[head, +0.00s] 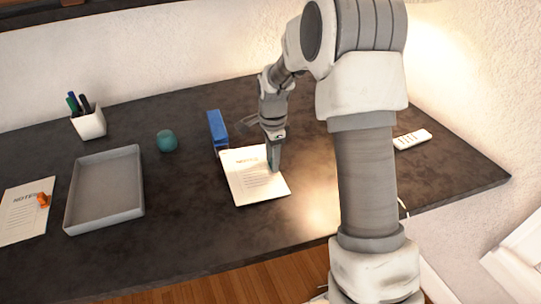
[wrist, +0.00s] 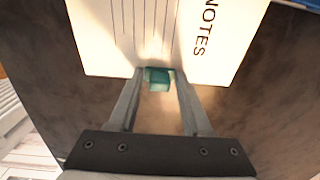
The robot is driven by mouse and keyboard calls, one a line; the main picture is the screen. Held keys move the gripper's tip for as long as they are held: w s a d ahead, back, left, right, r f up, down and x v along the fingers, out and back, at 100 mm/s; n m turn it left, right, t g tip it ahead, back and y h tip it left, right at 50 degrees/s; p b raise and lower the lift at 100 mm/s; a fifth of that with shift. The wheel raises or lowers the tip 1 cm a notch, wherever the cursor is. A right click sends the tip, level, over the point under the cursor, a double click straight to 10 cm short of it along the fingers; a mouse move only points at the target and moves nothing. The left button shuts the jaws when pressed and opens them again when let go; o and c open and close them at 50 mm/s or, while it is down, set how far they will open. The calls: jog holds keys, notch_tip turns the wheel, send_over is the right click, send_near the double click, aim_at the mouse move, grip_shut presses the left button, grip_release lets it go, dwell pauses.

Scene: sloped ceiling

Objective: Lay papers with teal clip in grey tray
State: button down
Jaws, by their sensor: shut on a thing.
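The papers with the teal clip (head: 252,182) lie on the dark desk, right of the blue upright object. In the wrist view the papers (wrist: 112,40) show lines and the word NOTES, and the teal clip (wrist: 158,77) sits at their near edge. My gripper (head: 273,165) is at the papers' right edge, pointing down. In the wrist view my gripper (wrist: 158,85) has its fingers on either side of the teal clip, shut on it. The grey tray (head: 138,208) stands empty on the desk, left of the papers.
Papers with an orange clip (head: 22,217) lie left of the tray. A teal round object (head: 167,141) and a blue upright object (head: 217,131) stand between tray and papers. A pen cup (head: 90,123) is behind the tray. A white remote (head: 412,139) lies at the right.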

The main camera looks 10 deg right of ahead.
jog(key=shift+s+d, duration=0.2)
jog(key=shift+s, duration=1.25)
jog(key=shift+c, duration=1.3)
grip_release()
notch_tip(320, 180, up, 17)
jog(key=p, duration=0.3)
jog(key=s+r+n+t+p, duration=0.35)
jog(key=s+r+n, duration=0.35)
jog(key=s+r, duration=0.45)
jog(key=s+r+n+t+p, duration=0.1)
jog(key=s+r+n+p, duration=0.1)
jog(key=s+n, duration=0.2)
jog(key=s+r+n+t+p, duration=0.1)
jog(key=s+n+p, duration=0.2)
jog(key=s, duration=0.6)
jog(key=n, duration=0.2)
jog(key=shift+a+r+n, duration=0.15)
jog(key=shift+r+n, duration=0.15)
jog(key=shift+r, duration=0.1)
